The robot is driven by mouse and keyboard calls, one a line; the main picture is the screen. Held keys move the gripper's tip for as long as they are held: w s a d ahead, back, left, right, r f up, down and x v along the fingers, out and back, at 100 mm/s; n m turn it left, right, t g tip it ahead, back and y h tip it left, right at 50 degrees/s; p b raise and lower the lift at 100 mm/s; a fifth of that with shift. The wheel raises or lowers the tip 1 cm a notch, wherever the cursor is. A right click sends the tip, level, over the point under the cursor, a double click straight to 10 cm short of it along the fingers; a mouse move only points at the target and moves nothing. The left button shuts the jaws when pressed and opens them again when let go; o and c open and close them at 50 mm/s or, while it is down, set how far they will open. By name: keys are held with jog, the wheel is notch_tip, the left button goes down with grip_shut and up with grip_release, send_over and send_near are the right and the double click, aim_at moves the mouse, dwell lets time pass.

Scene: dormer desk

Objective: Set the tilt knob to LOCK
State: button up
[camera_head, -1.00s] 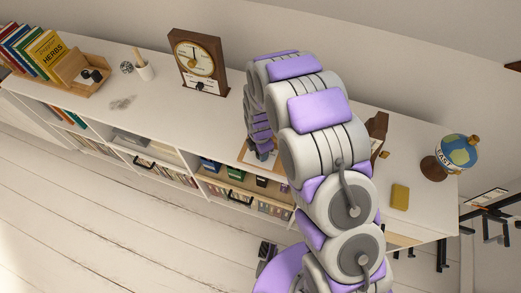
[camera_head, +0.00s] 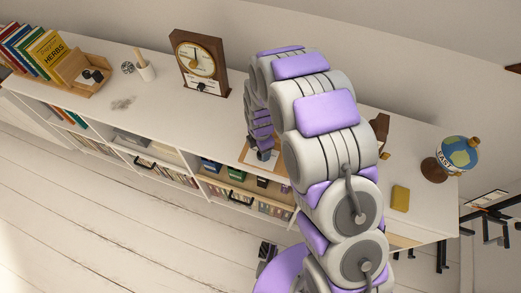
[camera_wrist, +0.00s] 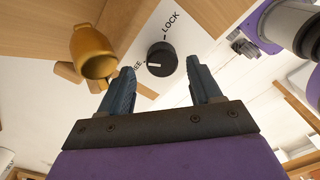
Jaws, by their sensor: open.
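The tilt knob (camera_wrist: 162,58) is a round black dial with a white pointer mark, on a pale plate in the wrist view. The mark is on the knob's left side, facing a partly hidden label ending in "EE". The word LOCK is printed above and to the right of the knob. My gripper (camera_wrist: 160,84) is open, its two dark fingers apart below the knob in the picture. Nothing is between the fingers. In the head view my arm hides the knob, and the fingertips are not clear.
A brass cup-shaped thing (camera_wrist: 92,52) is close to the left finger in the wrist view.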

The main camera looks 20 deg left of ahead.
notch_tip(320, 180, up, 15)
jog(key=p, duration=0.1)
jog(key=shift+p, duration=0.4)
